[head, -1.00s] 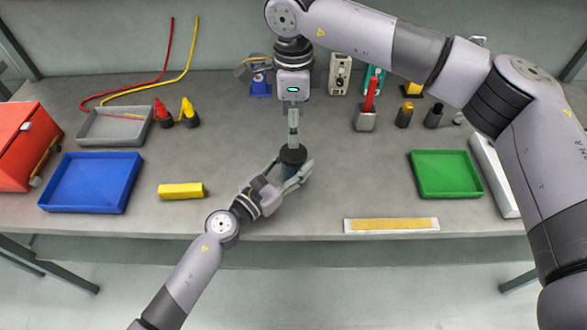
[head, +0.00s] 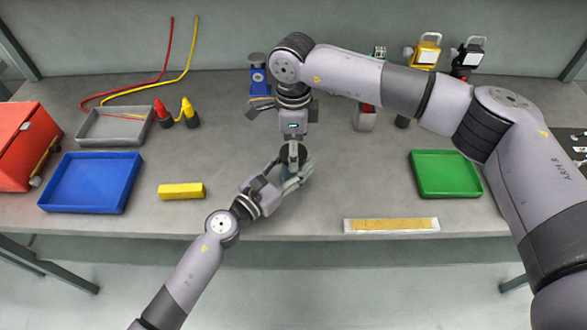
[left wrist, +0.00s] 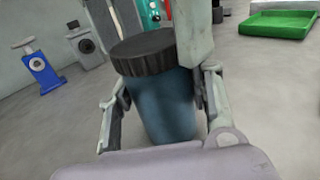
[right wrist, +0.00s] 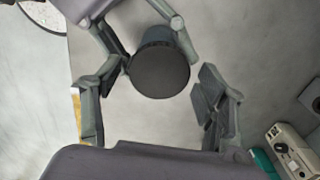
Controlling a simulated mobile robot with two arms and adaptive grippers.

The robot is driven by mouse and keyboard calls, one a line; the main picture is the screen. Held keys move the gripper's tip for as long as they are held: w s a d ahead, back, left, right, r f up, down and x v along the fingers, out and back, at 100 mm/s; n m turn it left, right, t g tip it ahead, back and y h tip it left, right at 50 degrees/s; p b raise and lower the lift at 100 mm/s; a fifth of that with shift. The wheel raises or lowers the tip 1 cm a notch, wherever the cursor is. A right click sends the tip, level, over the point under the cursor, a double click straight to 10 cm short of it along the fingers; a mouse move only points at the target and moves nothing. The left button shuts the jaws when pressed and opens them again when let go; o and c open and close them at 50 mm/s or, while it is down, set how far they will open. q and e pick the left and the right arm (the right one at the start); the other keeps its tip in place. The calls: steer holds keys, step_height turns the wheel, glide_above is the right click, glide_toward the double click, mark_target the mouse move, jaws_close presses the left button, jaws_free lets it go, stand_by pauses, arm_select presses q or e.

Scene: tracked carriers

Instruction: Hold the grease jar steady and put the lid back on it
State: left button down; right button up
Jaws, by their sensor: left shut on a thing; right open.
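The grease jar (left wrist: 162,108), a blue cylinder, stands on the bench with the black ribbed lid (left wrist: 145,52) on its mouth. How tightly the lid sits cannot be told. My left gripper (head: 296,178) is shut on the jar's body, a finger on each side. My right gripper (head: 293,150) is over the jar in the head view. In the right wrist view, its fingers (right wrist: 155,100) are wide apart, with the round lid (right wrist: 160,71) ahead of and partly between them and a gap on either side. The head view mostly hides the jar behind the grippers.
A yellow block (head: 181,191) and a blue tray (head: 60,180) lie left of the jar. A green tray (head: 425,192) and a yellow strip in a white holder (head: 391,225) are to the right. A blue stand (head: 258,80) is behind. Bench around the jar is clear.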

steer(key=shift+c, duration=0.4)
steer(key=c, duration=1.1)
steer(key=shift+c, duration=0.2)
steer(key=o, duration=1.4)
step_height(320, 180, up, 12)
